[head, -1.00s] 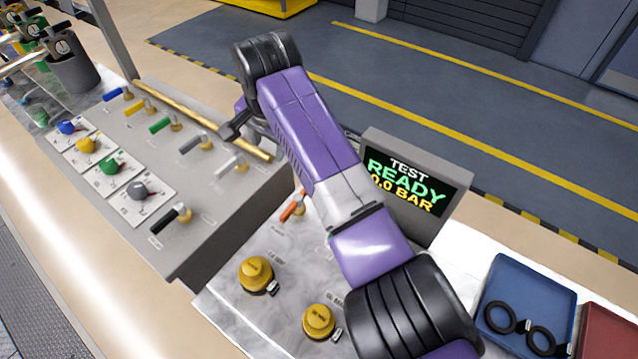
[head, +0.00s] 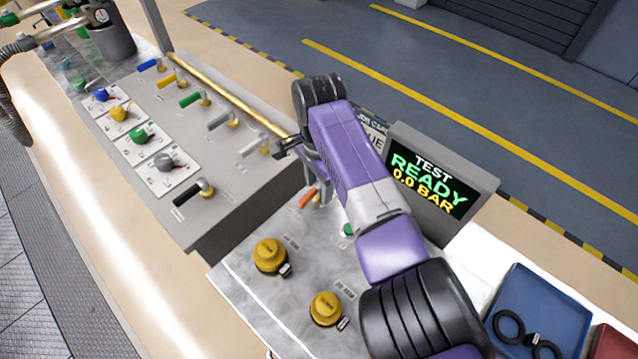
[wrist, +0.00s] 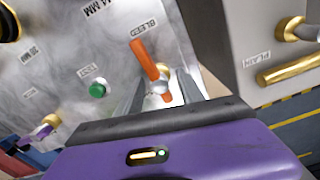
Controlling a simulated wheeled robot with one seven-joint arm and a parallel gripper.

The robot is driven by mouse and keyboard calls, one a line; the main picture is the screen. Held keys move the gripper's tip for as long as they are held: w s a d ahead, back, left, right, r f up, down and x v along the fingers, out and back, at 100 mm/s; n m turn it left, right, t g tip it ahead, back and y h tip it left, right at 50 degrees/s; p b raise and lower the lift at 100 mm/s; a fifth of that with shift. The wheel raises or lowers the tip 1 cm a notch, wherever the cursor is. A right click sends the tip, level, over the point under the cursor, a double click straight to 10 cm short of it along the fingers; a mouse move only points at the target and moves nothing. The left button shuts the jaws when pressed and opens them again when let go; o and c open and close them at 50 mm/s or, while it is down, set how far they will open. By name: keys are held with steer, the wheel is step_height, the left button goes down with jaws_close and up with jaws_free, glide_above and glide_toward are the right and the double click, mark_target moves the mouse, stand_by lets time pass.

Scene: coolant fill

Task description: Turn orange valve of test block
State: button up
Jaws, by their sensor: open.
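The orange valve (head: 309,198) is a small lever on the pale metal top of the test block (head: 240,263). In the wrist view the orange lever (wrist: 145,58) sits on a brass and silver stem beside the word BLEED. My gripper (wrist: 161,88) is open, with one dark finger on each side of the stem; I cannot tell if either touches it.
A green button (wrist: 97,90) is beside the lever. Two yellow knobs (head: 270,255) stand at the block's front. The test screen (head: 428,180) reads READY, 0.0 BAR. A grey panel (head: 215,160) with coloured levers stands left. A blue tray (head: 540,315) holds black rings.

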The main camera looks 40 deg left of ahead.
steer(key=shift+f, duration=0.25)
steer(key=shift+c, duration=0.3)
jaws_close()
